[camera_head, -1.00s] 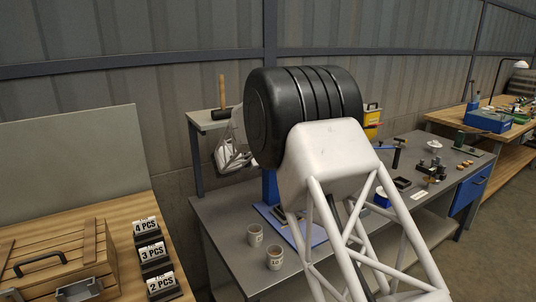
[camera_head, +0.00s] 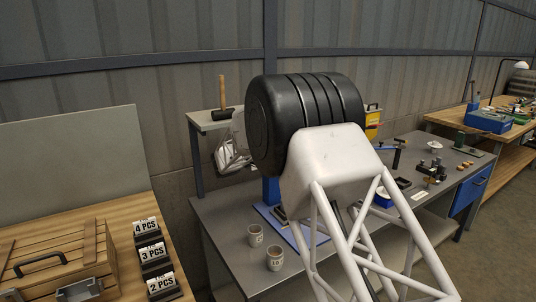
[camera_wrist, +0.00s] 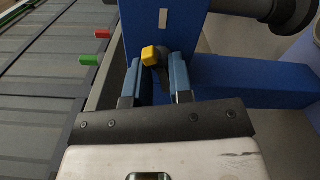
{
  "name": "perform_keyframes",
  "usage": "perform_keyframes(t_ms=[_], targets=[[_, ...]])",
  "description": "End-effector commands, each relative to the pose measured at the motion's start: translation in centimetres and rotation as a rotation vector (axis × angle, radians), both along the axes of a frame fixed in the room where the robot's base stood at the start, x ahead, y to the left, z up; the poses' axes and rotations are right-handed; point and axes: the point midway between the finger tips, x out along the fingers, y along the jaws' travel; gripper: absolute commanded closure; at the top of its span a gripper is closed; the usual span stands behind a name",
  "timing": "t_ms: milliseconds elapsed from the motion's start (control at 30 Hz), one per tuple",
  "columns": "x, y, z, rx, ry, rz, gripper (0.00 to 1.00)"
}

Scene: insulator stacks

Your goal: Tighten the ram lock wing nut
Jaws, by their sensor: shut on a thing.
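The ram lock wing nut (camera_wrist: 151,54) shows in the wrist view as a small dark piece with a yellow end, in front of a blue upright (camera_wrist: 180,20). My gripper (camera_wrist: 154,70) has its two blue fingers on either side of the nut and is shut on it. The yellow end sticks out beyond the fingertips. In the head view my own arm covers the gripper and the nut. Only part of the blue press (camera_head: 270,190) shows behind the arm, above a blue base plate.
A blue beam (camera_wrist: 250,82) runs right of my fingers, with a dark round part (camera_wrist: 285,10) above it. Red (camera_wrist: 102,34) and green (camera_wrist: 88,60) pieces lie to the left. Two cups (camera_head: 274,258) stand on the grey bench (camera_head: 225,225). A mallet (camera_head: 222,95) stands behind.

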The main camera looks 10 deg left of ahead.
Motion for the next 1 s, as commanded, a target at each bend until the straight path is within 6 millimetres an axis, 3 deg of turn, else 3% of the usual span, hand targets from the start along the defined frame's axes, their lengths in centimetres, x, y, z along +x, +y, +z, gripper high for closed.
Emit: perform_keyframes(t_ms=[900,933,1000], targets=[[0.03,0.03,0.03,-0.001,0.001,0.001,1.0],[0.03,0.03,0.03,-0.001,0.001,0.001,0.75],[0.03,0.03,0.02,-0.001,0.001,0.001,0.64]])
